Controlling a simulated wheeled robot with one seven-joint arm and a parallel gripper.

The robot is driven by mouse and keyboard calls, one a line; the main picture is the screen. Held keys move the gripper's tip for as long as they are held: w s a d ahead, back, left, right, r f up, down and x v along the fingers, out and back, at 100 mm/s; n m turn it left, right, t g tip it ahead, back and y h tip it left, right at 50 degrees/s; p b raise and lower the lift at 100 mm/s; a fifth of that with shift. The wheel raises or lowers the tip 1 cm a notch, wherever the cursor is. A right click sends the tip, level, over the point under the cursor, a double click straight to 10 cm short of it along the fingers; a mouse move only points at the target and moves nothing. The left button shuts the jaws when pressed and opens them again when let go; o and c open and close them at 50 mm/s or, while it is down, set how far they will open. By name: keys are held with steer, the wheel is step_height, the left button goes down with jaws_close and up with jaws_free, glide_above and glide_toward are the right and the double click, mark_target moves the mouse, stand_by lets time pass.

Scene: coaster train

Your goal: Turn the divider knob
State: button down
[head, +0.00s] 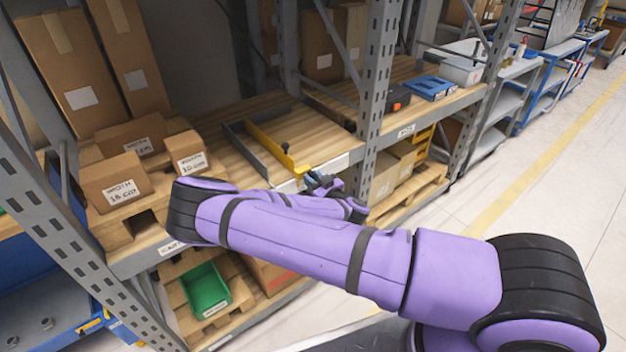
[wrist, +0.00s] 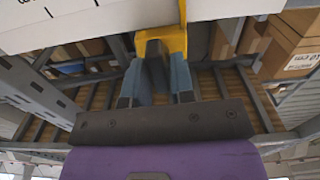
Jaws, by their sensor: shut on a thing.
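The yellow divider (head: 268,143) stands on the wooden shelf deck in the head view, running back from the front edge. Its front end (wrist: 176,42) shows in the wrist view as a yellow bracket. My gripper (head: 318,181) is at this front end, in front of the shelf edge. In the wrist view the fingers of my gripper (wrist: 163,60) are close together at the bracket, shut on the divider knob. The knob is mostly hidden by the fingers, and I cannot tell how far it is turned.
A grey divider (head: 256,160) stands left of the yellow one. Labelled cartons (head: 113,185) stand farther left on the shelf. A grey perforated upright (head: 375,85) rises just right of the bay. A green bin (head: 206,290) is below. The aisle floor at right is clear.

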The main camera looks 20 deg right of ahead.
steer(key=n, duration=0.5)
steer(key=shift+a, duration=0.1)
steer(key=n, duration=0.5)
steer(key=shift+f+n, duration=0.15)
steer(key=shift+n, duration=0.15)
steer(key=n, duration=0.5)
steer(key=shift+s+a+f, duration=0.1)
steer(key=n, duration=0.5)
steer(key=shift+f+n, duration=0.1)
steer(key=shift+n, duration=0.3)
steer(key=c, duration=1.1)
jaws_free()
